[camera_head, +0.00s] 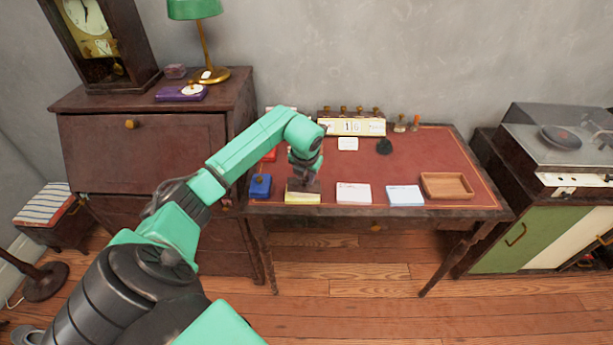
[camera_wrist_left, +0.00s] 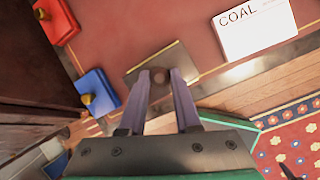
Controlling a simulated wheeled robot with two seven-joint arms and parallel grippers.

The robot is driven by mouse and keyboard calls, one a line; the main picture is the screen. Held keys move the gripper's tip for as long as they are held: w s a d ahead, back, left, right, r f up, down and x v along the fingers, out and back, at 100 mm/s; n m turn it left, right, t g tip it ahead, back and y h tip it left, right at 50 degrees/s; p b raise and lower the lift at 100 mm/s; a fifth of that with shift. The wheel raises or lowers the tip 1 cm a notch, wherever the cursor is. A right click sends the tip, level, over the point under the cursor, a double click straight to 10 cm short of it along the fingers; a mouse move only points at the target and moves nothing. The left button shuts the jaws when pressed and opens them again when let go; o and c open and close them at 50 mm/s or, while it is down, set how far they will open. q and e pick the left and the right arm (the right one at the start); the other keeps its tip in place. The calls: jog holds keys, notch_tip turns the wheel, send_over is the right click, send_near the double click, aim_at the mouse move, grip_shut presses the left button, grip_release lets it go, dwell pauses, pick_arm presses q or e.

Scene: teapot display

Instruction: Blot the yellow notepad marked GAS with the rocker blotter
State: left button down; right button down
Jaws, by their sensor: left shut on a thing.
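The yellow notepad (camera_head: 303,198) lies near the front left edge of the desk's red top. Only its front strip shows, and I cannot read its marking. The rocker blotter (camera_head: 296,185), a dark brown block, is over the notepad and covers most of it. I cannot tell whether it is pressing on the notepad. My left gripper (camera_head: 304,180) points down from above and is shut on the blotter's knob. In the left wrist view, the two fingers (camera_wrist_left: 160,82) flank the round knob of the dark blotter (camera_wrist_left: 138,73). My right gripper is not in view.
A blue block (camera_head: 260,187) with a knob stands close left; a red one (camera_head: 269,156) is behind. To the right lie the COAL notepad (camera_wrist_left: 255,30), a bluish-white notepad (camera_head: 405,196) and a wooden tray (camera_head: 447,197). A calendar stand (camera_head: 352,127) is at the back.

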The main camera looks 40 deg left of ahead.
pick_arm(q)
jog(key=shift+s+a+f+t+h+b, duration=0.2)
jog(key=shift+s+a+t+h+b, duration=0.35)
jog(key=shift+b, duration=0.5)
jog(key=shift+r, duration=0.15)
jog(key=shift+w, duration=0.1)
jog(key=shift+a+t+h+b, duration=0.15)
jog(key=shift+t+h+b, duration=0.15)
jog(key=shift+b, duration=0.45)
jog(key=shift+s+a+n+t+h+b, duration=0.4)
jog(key=shift+s+t+h+b, duration=0.2)
jog(key=shift+b, duration=1.65)
